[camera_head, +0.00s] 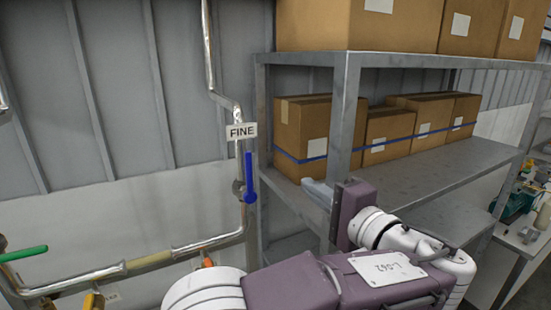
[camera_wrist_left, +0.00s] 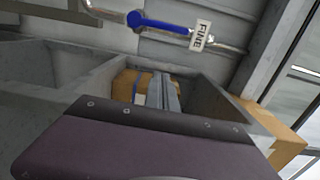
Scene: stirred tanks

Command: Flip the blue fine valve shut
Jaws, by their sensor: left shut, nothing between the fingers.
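The blue fine valve handle (camera_head: 249,178) hangs on a vertical metal pipe below a white FINE sign (camera_head: 241,131). It lies along the pipe, its narrow end up and its round hub low. In the left wrist view the blue handle (camera_wrist_left: 163,22) shows at the top, beside the FINE sign (camera_wrist_left: 201,35). My left gripper (camera_head: 318,189) is to the right of the handle in the head view, apart from it, by the shelf post. Its fingers are closed and empty; they also show in the left wrist view (camera_wrist_left: 158,92). My right gripper is not in view.
A grey metal shelf (camera_head: 430,178) with cardboard boxes (camera_head: 310,130) stands close behind and right of my left gripper. A green lever (camera_head: 24,254), an orange lever (camera_head: 207,262) and a yellow lever (camera_head: 95,300) sit on the lower pipes. A cluttered bench (camera_head: 525,240) is far right.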

